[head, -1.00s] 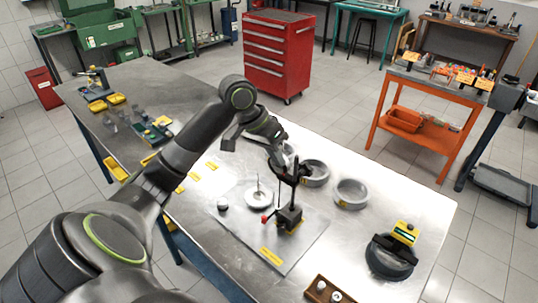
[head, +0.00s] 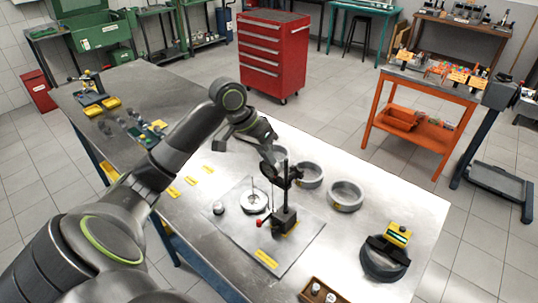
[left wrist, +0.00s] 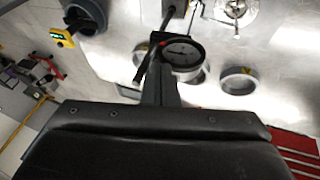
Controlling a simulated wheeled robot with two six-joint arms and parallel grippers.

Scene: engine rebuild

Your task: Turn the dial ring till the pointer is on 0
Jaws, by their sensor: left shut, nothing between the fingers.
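The dial gauge (head: 284,174) sits high on a black stand (head: 285,218) on a metal plate. In the left wrist view its round grey face (left wrist: 182,52) has a black rim with a small red spot beside it. The face is too small to read the pointer against 0. My left gripper (head: 270,157) is shut and empty, close beside the gauge at its upper left. In the left wrist view its dark fingers (left wrist: 162,78) reach up to the lower left of the gauge rim; I cannot tell whether they touch. My right gripper is not in view.
A pale round part (head: 254,201) with a thin upright rod stands left of the stand. Grey rings (head: 345,196) lie behind and to the right. A dark round item with a yellow-green display (head: 398,234) is at the right. A wooden tray (head: 322,291) is at the front edge.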

